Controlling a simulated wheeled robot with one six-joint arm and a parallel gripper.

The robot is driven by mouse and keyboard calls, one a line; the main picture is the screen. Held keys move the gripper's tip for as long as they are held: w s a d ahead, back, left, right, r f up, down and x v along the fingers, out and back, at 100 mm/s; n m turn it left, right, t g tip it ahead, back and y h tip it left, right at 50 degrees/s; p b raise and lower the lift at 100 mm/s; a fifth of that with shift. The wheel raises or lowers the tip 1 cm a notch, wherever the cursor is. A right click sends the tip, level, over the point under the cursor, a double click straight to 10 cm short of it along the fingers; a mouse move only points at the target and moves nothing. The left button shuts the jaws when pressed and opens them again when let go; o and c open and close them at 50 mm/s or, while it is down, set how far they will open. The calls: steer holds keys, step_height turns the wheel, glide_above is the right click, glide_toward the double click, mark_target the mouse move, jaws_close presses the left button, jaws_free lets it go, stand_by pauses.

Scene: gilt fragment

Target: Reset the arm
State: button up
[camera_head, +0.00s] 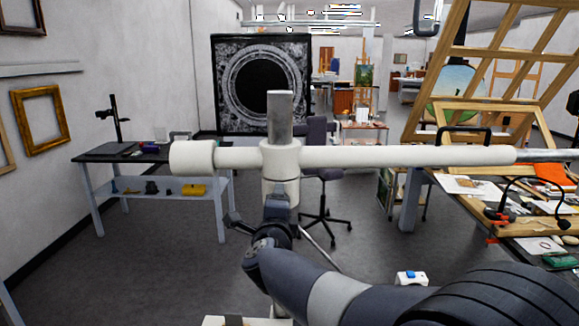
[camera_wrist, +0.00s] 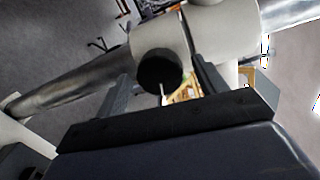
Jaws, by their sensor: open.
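My gripper (camera_wrist: 160,62) is open, with one finger on each side of a black knob (camera_wrist: 159,70) in the wrist view. I cannot tell whether the fingers touch the knob. The knob is on a white joint of a long white boom (camera_head: 400,156), which lies level across the head view. A grey upright post (camera_head: 280,118) rises through the joint. In the head view my gripper (camera_head: 278,200) is just below the joint, and its fingertips are hard to make out. My dark arm reaches it from the lower right.
A workbench (camera_head: 108,158) with small items stands at left. A cluttered table (camera_head: 525,228) with papers and a wooden easel frame (camera_head: 470,50) stand at right. An office chair (camera_head: 322,175) and a large dark picture (camera_head: 262,82) are beyond the boom. Grey floor is open at lower left.

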steer(key=s+b, duration=0.2)
steer(key=s, duration=0.9)
steer(key=w+m+b, duration=0.4)
steer(key=w+m, duration=0.4)
steer(key=m, duration=0.6)
steer(key=shift+w+d+m+t+y, duration=0.2)
steer(key=shift+m+t+y, duration=0.1)
steer(key=shift+y, duration=0.1)
stand_by(0.6)
steer(key=shift+s+f, duration=0.1)
